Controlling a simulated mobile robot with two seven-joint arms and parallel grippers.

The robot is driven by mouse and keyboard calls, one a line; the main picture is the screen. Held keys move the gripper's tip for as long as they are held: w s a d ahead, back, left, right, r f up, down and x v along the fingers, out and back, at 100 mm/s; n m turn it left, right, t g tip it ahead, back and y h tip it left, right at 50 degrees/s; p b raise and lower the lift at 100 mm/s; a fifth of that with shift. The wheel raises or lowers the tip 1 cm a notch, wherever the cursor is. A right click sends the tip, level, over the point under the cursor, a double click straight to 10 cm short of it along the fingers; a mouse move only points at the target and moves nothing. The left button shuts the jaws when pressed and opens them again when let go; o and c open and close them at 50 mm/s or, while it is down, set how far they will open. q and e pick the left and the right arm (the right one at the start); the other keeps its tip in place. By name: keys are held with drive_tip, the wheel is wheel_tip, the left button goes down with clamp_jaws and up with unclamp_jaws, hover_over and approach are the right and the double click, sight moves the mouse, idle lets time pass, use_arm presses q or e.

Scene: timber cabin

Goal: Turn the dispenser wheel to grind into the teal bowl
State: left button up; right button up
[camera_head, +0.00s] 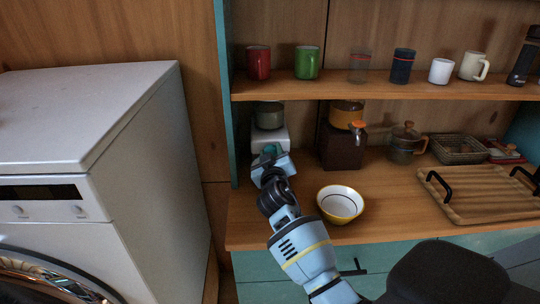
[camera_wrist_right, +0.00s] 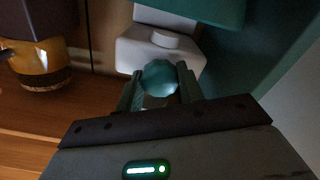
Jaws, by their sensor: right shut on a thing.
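The white dispenser (camera_head: 272,137) with a grey top (camera_head: 269,115) stands at the left end of the counter, by the teal side panel. My right gripper (camera_head: 270,160) reaches its front. In the right wrist view its fingers (camera_wrist_right: 160,88) are closed on both sides of a rounded, faceted teal knob, which looks like the dispenser wheel (camera_wrist_right: 160,75). The white body (camera_wrist_right: 160,48) shows just beyond it. A dark teal shape (camera_wrist_right: 195,10) is cut off at the top edge; I cannot tell whether it is the teal bowl. My left gripper is not in view.
A yellow bowl with a white inside (camera_head: 340,203) stands on the counter, right of my right arm. A brown dispenser (camera_head: 342,150), a glass pot (camera_head: 403,148), a basket (camera_head: 458,149) and a wooden tray (camera_head: 480,195) are farther right. Cups line the shelf (camera_head: 380,84) above.

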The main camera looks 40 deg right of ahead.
drive_tip(key=o, duration=1)
drive_tip(key=shift+s+a, duration=0.1)
drive_tip(key=shift+s, duration=0.05)
drive_tip(key=shift+v, duration=3.8)
